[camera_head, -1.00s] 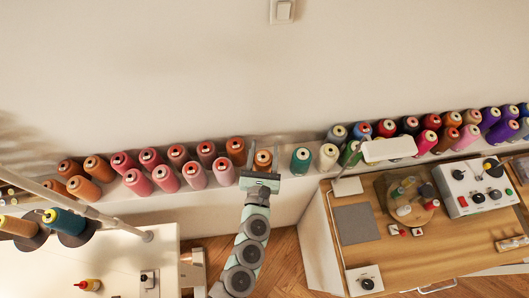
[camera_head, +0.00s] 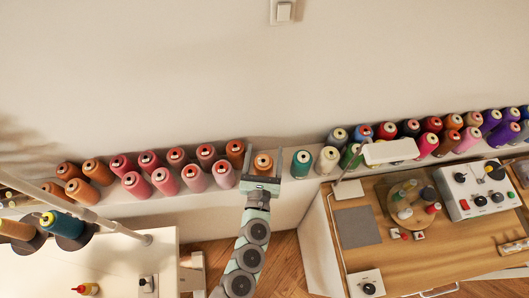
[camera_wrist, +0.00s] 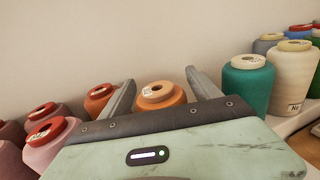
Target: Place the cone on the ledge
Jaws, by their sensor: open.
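An orange thread cone (camera_head: 263,164) stands upright on the white ledge (camera_head: 285,188) along the wall, between the jaws of my gripper (camera_head: 263,154). The gripper is open, with one finger on each side of the cone. In the wrist view the cone (camera_wrist: 160,95) shows between the two fingers (camera_wrist: 158,90), with its lower part hidden behind the gripper body. A gap shows between the cone and the fingers at its top.
Pink, red and orange cones (camera_head: 194,178) stand on the ledge to the left. A teal cone (camera_head: 301,164) and a cream cone (camera_head: 327,160) stand close on the right, with more cones beyond. A lamp (camera_head: 390,151) overhangs the wooden worktable (camera_head: 430,250).

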